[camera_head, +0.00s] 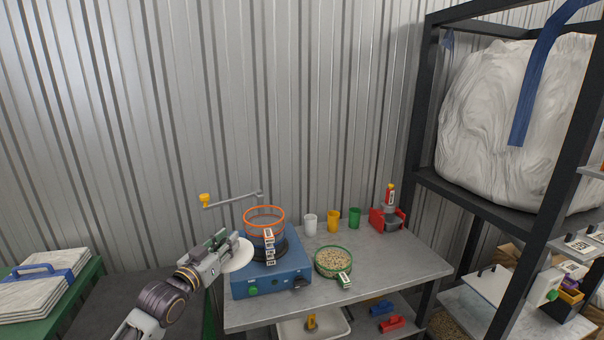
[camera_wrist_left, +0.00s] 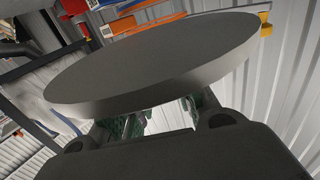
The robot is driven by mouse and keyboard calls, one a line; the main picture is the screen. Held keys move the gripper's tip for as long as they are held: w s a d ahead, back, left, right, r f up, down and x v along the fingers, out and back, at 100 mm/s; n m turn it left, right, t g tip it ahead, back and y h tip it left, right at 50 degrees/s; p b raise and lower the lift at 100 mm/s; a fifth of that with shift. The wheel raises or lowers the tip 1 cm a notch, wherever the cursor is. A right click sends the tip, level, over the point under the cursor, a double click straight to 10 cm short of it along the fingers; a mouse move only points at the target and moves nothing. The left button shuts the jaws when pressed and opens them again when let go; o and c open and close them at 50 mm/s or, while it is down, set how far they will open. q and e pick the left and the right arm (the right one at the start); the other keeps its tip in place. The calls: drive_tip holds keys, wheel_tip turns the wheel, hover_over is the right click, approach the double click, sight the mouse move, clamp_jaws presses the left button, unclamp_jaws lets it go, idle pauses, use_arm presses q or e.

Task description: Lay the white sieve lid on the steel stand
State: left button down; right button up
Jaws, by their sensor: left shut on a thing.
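The white sieve lid (camera_head: 240,256) is a round disc at the end of my left gripper (camera_head: 226,248), in front of the blue shaker's left side. In the left wrist view the lid (camera_wrist_left: 150,62) looks dark grey and fills the upper middle, tilted. My left gripper (camera_wrist_left: 160,122) is shut on it; the fingertips are partly hidden by the disc. The sieve stack with an orange rim (camera_head: 264,216) sits on the blue shaker (camera_head: 272,276), its rim clear of the lid. I cannot make out a separate steel stand. My right gripper is not in view.
On the grey table (camera_head: 400,266) are a green-rimmed sieve of grain (camera_head: 333,262), white (camera_head: 310,225), yellow (camera_head: 333,222) and green (camera_head: 355,218) cups, and a red holder (camera_head: 377,218). A metal arm with a yellow end (camera_head: 205,200) extends behind the shaker. The table's right part is clear.

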use_arm(q)
drive_tip(key=s+f+n+y, duration=0.2)
drive_tip(key=s+f+y, duration=0.1)
drive_tip(key=s+f, duration=0.5)
drive_tip(key=s+f+n+t+y, duration=0.1)
drive_tip(key=s+f+n+y, duration=0.1)
drive_tip(key=s+f, duration=0.6)
wheel_tip(320, 180, down, 7)
drive_tip(key=shift+s+a+r+y, duration=0.2)
drive_tip(key=shift+s+y, duration=0.1)
drive_tip(key=shift+y, duration=0.3)
drive_tip(key=shift+r, duration=0.1)
idle(5.4)
